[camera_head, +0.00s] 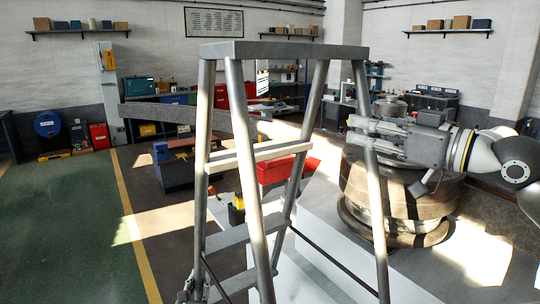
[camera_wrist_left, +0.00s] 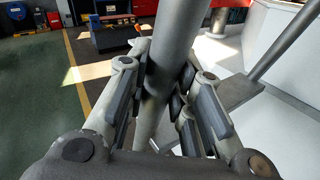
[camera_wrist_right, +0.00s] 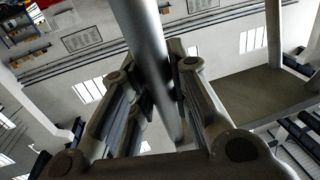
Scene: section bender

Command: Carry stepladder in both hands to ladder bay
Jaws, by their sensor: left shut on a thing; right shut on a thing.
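The grey metal stepladder (camera_head: 285,50) stands upright and open in front of me, filling the middle of the head view. My left gripper (camera_head: 190,290) is low at the left edge of the stepladder, partly cut off by the picture's bottom edge. In the left wrist view its fingers close on a round leg (camera_wrist_left: 172,50). My right gripper (camera_head: 362,132) is higher up on the right side. In the right wrist view its fingers close on another leg (camera_wrist_right: 145,40). Whether the feet touch the floor is hidden. I cannot identify the ladder bay.
A large round metal machine part (camera_head: 400,195) on a pale base (camera_head: 405,275) stands close behind the stepladder at right. A blue bench (camera_head: 175,170) and a red box (camera_head: 285,165) are behind it. Green floor (camera_head: 70,220) with a yellow line (camera_head: 135,235) is open at left.

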